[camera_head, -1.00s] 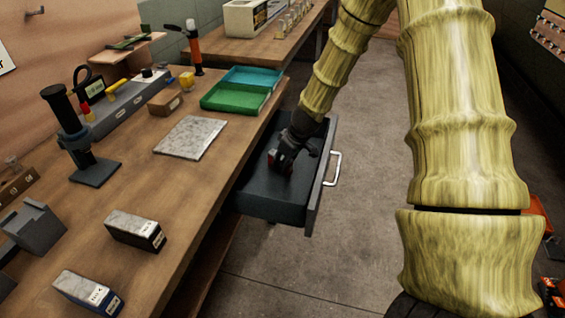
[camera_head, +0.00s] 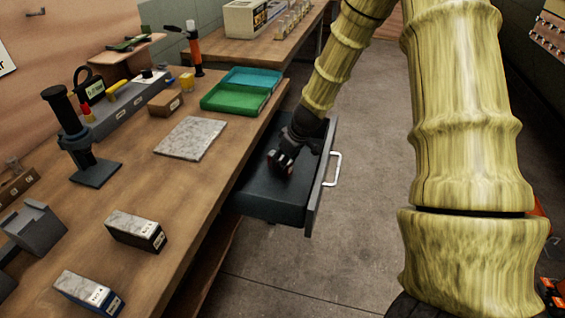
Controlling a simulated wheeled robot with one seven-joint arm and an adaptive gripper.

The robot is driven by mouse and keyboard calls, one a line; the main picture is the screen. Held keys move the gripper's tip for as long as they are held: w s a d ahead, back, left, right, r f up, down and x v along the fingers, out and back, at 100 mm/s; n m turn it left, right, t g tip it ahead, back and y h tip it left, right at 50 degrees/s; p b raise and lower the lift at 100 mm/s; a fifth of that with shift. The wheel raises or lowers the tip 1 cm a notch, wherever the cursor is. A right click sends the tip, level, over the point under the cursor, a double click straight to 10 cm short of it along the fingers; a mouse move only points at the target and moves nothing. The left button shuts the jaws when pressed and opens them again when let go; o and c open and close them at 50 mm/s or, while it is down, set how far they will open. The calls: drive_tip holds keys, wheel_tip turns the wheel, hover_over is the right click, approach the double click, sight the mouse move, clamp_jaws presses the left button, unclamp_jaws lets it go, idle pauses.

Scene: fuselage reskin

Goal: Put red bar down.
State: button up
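My gripper (camera_head: 281,163) is at the open dark drawer (camera_head: 265,207), over or inside its tray, pointing down and to the left. It is small and dark against the dark drawer, so I cannot tell whether its fingers are open or shut. Small reddish spots show at the fingers, but I cannot tell whether they belong to a red bar or to the gripper. No red bar can be made out clearly. The near part of the drawer floor looks bare. My gripper and wrist hide part of the far end.
The drawer, with its pale handle (camera_head: 333,169), sticks out from the wooden workbench (camera_head: 150,190). On the bench are a green tray (camera_head: 232,101), a grey plate (camera_head: 191,138), a dark stand (camera_head: 95,170) and labelled blocks. Grey floor (camera_head: 375,150) lies to the right.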

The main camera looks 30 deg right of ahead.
drive_tip(key=v, duration=1)
drive_tip(key=shift+r, duration=0.15)
drive_tip(key=shift+s+p, duration=0.1)
drive_tip(key=shift+p, duration=0.25)
